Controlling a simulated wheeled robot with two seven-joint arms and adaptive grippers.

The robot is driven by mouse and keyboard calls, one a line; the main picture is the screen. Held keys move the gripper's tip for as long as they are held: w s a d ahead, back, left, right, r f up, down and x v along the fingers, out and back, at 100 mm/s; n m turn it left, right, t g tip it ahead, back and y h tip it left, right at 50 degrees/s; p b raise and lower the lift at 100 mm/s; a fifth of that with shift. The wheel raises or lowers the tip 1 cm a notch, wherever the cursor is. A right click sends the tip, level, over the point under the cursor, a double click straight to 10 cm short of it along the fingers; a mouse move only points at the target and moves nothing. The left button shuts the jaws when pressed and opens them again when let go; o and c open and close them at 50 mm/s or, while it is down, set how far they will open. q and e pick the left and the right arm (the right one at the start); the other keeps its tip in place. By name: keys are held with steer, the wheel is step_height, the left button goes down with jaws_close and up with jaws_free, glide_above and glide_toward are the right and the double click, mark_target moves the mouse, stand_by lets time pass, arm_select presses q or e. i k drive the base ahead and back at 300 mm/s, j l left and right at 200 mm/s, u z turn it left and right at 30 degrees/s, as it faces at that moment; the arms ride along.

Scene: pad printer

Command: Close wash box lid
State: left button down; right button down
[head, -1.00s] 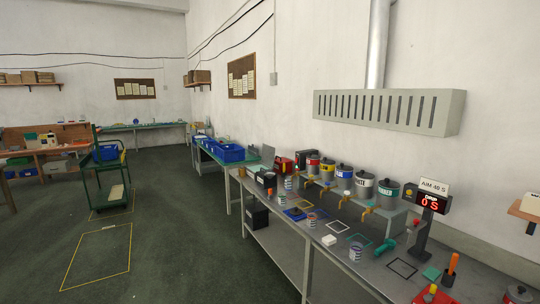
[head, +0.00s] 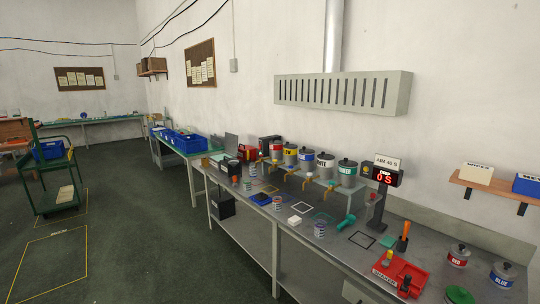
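Neither of my grippers is in view. I cannot pick out the wash box with certainty. At the far left end of the long metal bench (head: 290,232) stands a dark box (head: 231,168), and a grey upright panel (head: 231,143) shows just behind it. The panel may be a raised lid, but it is too small to tell whether it belongs to the box. A red box (head: 247,153) stands beside them.
Several ink cans (head: 305,158) with taps stand on a raised shelf along the wall. A timer display (head: 384,178), a red shaker (head: 400,277) and small cups are on the bench. A green cart (head: 48,180) stands on the left; the floor (head: 130,220) between is clear.

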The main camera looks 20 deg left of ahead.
mark_target(231, 140)
steer(key=i+j+u, duration=0.6)
steer(key=i+u, duration=0.9)
steer(key=i, duration=2.3)
steer(key=i+j+z, duration=0.2)
steer(key=i, duration=0.5)
steer(key=i+z, duration=0.35)
steer(key=i+l+z, duration=0.1)
steer(key=z, duration=0.3)
steer(key=i+z, duration=0.15)
steer(key=z, duration=0.3)
steer(key=i+z, duration=0.15)
steer(key=z, duration=0.3)
